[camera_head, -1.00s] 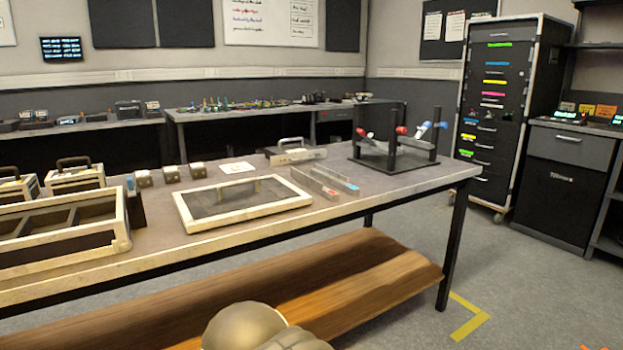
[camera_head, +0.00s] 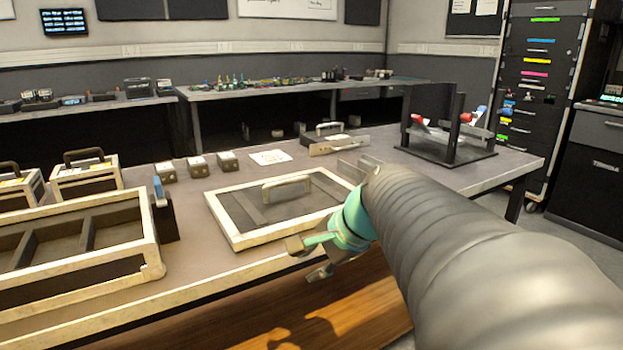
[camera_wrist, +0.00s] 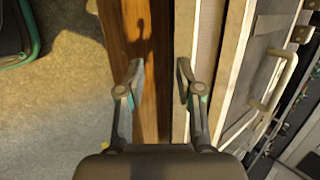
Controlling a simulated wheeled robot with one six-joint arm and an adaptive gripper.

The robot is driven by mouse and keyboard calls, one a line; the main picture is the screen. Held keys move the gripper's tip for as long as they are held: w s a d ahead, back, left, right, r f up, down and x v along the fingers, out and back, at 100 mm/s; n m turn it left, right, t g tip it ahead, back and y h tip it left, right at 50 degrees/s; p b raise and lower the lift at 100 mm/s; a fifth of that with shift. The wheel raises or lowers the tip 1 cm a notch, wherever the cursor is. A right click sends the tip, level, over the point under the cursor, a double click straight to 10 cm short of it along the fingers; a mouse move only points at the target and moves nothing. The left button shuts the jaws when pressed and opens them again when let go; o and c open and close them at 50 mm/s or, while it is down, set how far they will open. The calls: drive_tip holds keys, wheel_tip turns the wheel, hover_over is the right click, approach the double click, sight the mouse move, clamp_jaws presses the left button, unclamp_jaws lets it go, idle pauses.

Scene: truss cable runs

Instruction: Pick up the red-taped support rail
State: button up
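My gripper (camera_head: 307,259) is over the front edge of the table, left of the rails and near the framed panel's front right corner. In the wrist view its two fingers (camera_wrist: 159,70) are apart with nothing between them, so it is open and empty. The far ends of the grey support rails (camera_head: 352,167) show just behind my arm on the table. My arm hides the rest of them, including any red tape, so I cannot tell which rail is which now. No rail shows in the wrist view.
A light-framed panel (camera_head: 236,240) with a raised handle lies beside my gripper. A compartment tray (camera_head: 140,277) stands at left. A black stand (camera_head: 450,152) with red- and blue-ended parts is at the far right of the table. A wooden lower shelf (camera_wrist: 150,110) lies below the table edge.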

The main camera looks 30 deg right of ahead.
drive_tip(key=w+d+r+m+t+h, duration=0.1)
drive_tip(key=w+d+r+m+t, duration=0.15)
drive_tip(key=d+m, duration=0.5)
drive_tip(key=w+d+r+m+t, duration=0.1)
drive_tip(key=d+r+m+t, duration=0.3)
drive_tip(key=d, duration=0.7)
drive_tip(key=w+d+r+m+h, duration=0.1)
drive_tip(key=w+d+r+m, duration=0.1)
drive_tip(key=d+m, duration=0.65)
drive_tip(key=shift+n, duration=0.6)
drive_tip(key=x, duration=0.5)
drive_tip(key=d+x, duration=0.1)
drive_tip(key=x, duration=0.2)
drive_tip(key=shift+w+d+r, duration=0.1)
drive_tip(key=shift+w, duration=0.05)
drive_tip(key=shift+d+r+x, duration=0.1)
drive_tip(key=shift+d+x, duration=0.05)
drive_tip(key=shift+x, duration=1.2)
drive_tip(key=shift+d+r+x, duration=0.1)
drive_tip(key=shift+d+x, duration=0.05)
drive_tip(key=shift+x, duration=1.2)
clamp_jaws()
